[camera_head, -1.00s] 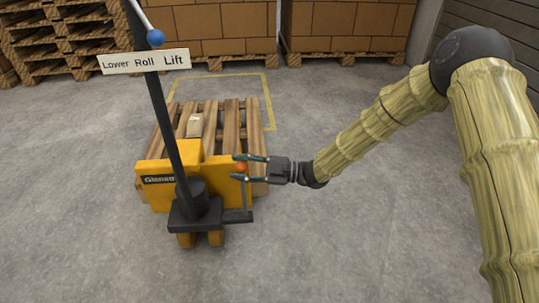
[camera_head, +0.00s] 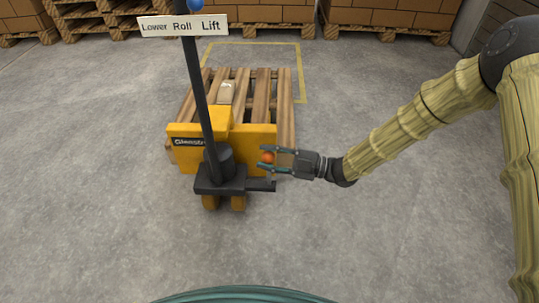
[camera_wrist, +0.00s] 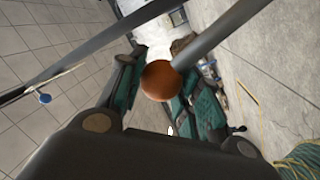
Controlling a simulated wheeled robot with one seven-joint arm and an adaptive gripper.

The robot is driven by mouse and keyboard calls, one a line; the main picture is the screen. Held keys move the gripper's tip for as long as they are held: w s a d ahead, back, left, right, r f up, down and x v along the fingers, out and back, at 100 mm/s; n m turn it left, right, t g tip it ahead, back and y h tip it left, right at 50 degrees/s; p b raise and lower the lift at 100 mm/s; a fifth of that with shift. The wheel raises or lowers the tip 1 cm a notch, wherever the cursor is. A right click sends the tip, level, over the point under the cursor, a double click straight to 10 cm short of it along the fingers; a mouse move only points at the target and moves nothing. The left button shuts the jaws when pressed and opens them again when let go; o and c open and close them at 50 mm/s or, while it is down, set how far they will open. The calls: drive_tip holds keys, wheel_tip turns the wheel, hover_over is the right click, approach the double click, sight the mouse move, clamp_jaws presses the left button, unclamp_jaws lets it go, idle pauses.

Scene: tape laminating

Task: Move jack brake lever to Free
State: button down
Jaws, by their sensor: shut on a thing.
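The yellow pallet jack (camera_head: 221,144) stands in the middle of the head view, with its dark handle column (camera_head: 196,90) rising from a dark base. The brake lever ends in an orange ball knob (camera_head: 267,157) at the jack's right side. My gripper (camera_head: 264,159) comes from the right and is shut on this knob. In the wrist view the knob (camera_wrist: 160,81) sits between the teal finger pads, and the grey lever rod (camera_wrist: 222,33) runs to the upper right. The lower part of the lever is partly hidden by my fingers. No Free marking is readable.
A "Lower Roll Lift" sign (camera_head: 184,26) and a blue knob (camera_head: 195,5) are on the handle column. Stacked cartons stand at the back. The concrete floor (camera_head: 90,200) is clear.

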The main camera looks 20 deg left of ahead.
drive_tip(key=shift+s+d+f, duration=0.1)
drive_tip(key=shift+s+f, duration=0.05)
drive_tip(key=shift+f, duration=0.1)
drive_tip(key=c, duration=1)
unclamp_jaws()
drive_tip(key=v, duration=1.2)
drive_tip(key=shift+r, duration=0.15)
